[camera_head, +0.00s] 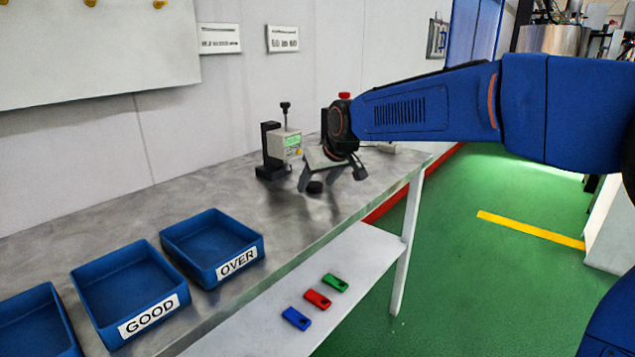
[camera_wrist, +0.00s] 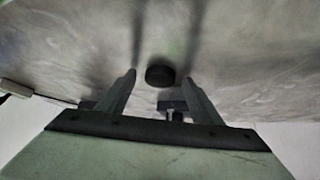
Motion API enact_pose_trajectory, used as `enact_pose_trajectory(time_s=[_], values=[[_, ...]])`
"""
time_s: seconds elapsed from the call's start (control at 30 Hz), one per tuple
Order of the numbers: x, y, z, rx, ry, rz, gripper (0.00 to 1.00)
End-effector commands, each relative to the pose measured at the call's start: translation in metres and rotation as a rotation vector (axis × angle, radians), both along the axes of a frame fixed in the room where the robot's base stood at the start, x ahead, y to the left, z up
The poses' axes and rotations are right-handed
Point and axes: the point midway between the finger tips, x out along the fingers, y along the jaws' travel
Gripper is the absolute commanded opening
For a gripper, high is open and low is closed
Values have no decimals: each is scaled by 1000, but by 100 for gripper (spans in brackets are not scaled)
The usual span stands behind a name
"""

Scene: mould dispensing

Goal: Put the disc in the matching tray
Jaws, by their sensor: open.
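The small dark disc (camera_head: 315,187) lies on the grey metal bench top, in front of the measuring gauge. It also shows in the wrist view (camera_wrist: 160,75), just beyond my fingertips and roughly between their lines. My gripper (camera_head: 333,185) is open above the bench near the disc, and nothing shows between its fingers (camera_wrist: 158,85). The tray labelled GOOD (camera_head: 160,322) and the tray labelled OVER (camera_head: 243,263) stand at the left of the bench. A third blue tray (camera_head: 55,318) is cut off at the left edge, its label out of view. All visible trays look empty.
A gauge with a green display (camera_head: 287,146) stands on the bench behind the disc, close to my gripper. Blue (camera_head: 296,318), red (camera_head: 318,299) and green (camera_head: 335,283) tags lie on the lower shelf. The bench between disc and trays is clear.

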Motion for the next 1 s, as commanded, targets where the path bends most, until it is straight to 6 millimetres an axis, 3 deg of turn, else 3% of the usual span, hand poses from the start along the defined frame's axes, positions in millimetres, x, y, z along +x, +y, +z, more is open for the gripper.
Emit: enact_pose_trajectory(time_s=[0.37, 1.0], values=[[-8, -5, 13, 1, -2, 0, 60], [-75, -43, 110, 1, -3, 0, 60]])
